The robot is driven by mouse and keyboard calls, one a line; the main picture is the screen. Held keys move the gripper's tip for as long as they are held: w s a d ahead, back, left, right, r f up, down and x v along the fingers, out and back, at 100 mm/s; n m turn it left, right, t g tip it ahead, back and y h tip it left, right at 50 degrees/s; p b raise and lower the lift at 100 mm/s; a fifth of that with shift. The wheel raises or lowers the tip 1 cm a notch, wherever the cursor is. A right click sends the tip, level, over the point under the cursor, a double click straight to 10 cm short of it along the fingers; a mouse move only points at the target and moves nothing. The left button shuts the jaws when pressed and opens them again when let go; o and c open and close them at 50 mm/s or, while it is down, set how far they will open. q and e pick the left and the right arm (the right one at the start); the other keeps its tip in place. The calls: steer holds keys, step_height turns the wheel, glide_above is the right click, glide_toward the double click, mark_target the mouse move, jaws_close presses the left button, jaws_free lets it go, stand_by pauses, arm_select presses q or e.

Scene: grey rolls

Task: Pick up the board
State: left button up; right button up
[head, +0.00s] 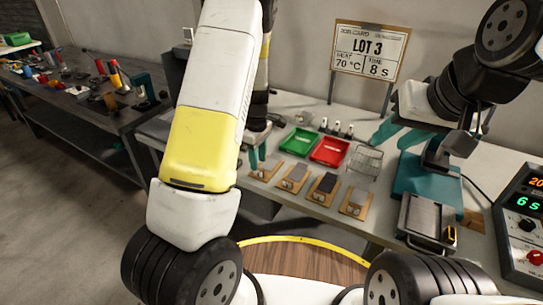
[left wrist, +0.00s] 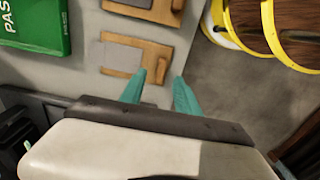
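Several wooden boards with grey plates on them lie in a row on the grey table. The leftmost board (head: 266,170) is partly hidden by my left gripper in the head view. In the left wrist view, the nearest board (left wrist: 165,58) lies just beyond my left fingertips, and another board (left wrist: 183,8) is at the top edge. My left gripper (left wrist: 170,79) is open and empty, its teal fingers apart; one fingertip overlaps the nearest board's edge in the picture. It also shows in the head view (head: 258,157). My right gripper (head: 387,131) is above the table's right part; its opening is unclear.
A green tray (head: 299,141) and a red tray (head: 330,151) stand behind the boards, beside a wire basket (head: 365,162). A teal press (head: 427,178) and a control box (head: 522,225) are at the right. A sign (head: 368,50) stands at the back.

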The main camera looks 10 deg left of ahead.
mark_target(266, 165)
arm_select(q)
step_height(266, 165, down, 4)
steer(key=shift+f, duration=0.25)
steer(key=shift+c, duration=0.5)
jaws_close()
